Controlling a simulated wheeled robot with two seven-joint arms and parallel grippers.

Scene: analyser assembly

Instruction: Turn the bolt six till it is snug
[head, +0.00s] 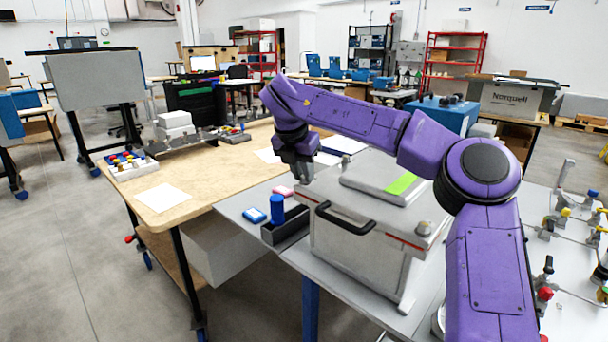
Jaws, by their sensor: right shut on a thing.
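The analyser (345,245), a light grey box with a black front handle (345,219), stands on the grey table. A raised panel with a green label (400,183) is on its top. My right gripper (303,180) points down at the box's far left top corner and is shut. Its jaws hide what they hold; by its place this is bolt six, which I cannot see itself. A round grey bolt head (423,228) shows at the near right corner of the top. My left gripper is not in view.
Fittings and tubing (570,225) lie to the right. A wooden table (185,190) is at the left.

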